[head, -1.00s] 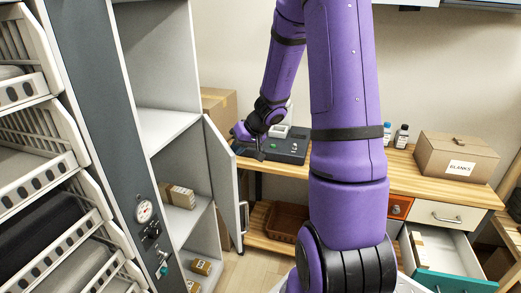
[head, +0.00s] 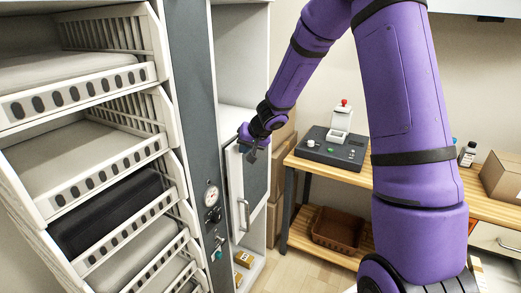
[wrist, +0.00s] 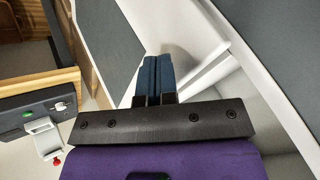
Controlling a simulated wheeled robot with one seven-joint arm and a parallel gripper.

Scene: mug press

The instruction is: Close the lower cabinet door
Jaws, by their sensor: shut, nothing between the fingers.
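The lower cabinet door (head: 256,177), grey with a white frame, is in the head view just right of the dark control column. Its bar handle (head: 243,214) is on its left part. The door stands ajar across the lower compartment, and whether any edge touches the cabinet I cannot tell. My gripper (head: 253,155) is at the door's upper part, seemingly against or right beside it; contact is unclear. Its blue fingers (wrist: 157,80) are shut together with nothing between them, close to white edges and grey panels in the wrist view.
Parcels (head: 243,259) show low in the cabinet, below the door. A rack of white trays (head: 85,195) fills the left. To the right is a wooden bench (head: 335,172) with a grey press (head: 330,148) and a brown basket (head: 342,230) below. Floor shows between cabinet and bench.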

